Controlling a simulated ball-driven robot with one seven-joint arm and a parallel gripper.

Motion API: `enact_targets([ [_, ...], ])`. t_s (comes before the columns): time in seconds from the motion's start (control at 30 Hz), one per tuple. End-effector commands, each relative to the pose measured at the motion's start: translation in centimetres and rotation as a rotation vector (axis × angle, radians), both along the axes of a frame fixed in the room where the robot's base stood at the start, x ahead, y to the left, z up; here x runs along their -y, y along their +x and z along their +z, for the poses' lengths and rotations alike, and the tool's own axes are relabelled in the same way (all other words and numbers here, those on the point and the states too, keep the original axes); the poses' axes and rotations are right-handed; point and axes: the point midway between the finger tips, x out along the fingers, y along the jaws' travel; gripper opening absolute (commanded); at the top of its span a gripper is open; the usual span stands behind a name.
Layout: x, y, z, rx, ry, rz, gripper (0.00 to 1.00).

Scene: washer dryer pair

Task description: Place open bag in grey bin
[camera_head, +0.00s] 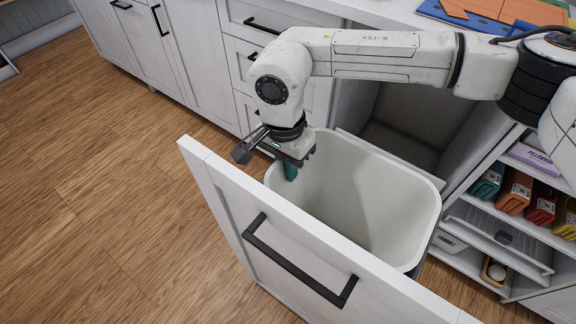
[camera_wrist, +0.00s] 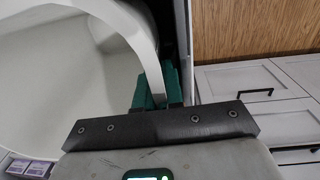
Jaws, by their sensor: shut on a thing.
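A pale grey bin (camera_head: 410,200) stands upright in a pulled-out cabinet drawer, with its open mouth up. Its inside looks empty. Its curved white rim (camera_wrist: 135,35) shows in the wrist view. My gripper (camera_head: 290,172) reaches down at the bin's left rim, just behind the drawer front. In the wrist view its green fingers (camera_wrist: 158,88) stand on either side of the rim and look shut on it. I see no separate open bag; I cannot tell whether a thin liner covers the rim.
The white drawer front (camera_head: 300,255) with a black handle (camera_head: 290,262) stands in front of the bin. White cabinets (camera_head: 190,50) line the back. Shelves at right hold several coloured boxes (camera_head: 515,190). Coloured flat items (camera_head: 480,14) lie on the counter. The wooden floor (camera_head: 90,190) at left is clear.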

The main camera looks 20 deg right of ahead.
Motion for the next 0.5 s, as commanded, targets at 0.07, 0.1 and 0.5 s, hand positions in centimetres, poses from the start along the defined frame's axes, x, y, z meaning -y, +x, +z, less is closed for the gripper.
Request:
enact_targets([
  [0.07,0.0,0.0,0.1,0.001,0.001,0.000,0.00],
  [0.1,0.0,0.0,0.1,0.001,0.001,0.000,0.00],
  [0.5,0.0,0.0,-0.9,0.001,0.001,0.000,0.00],
])
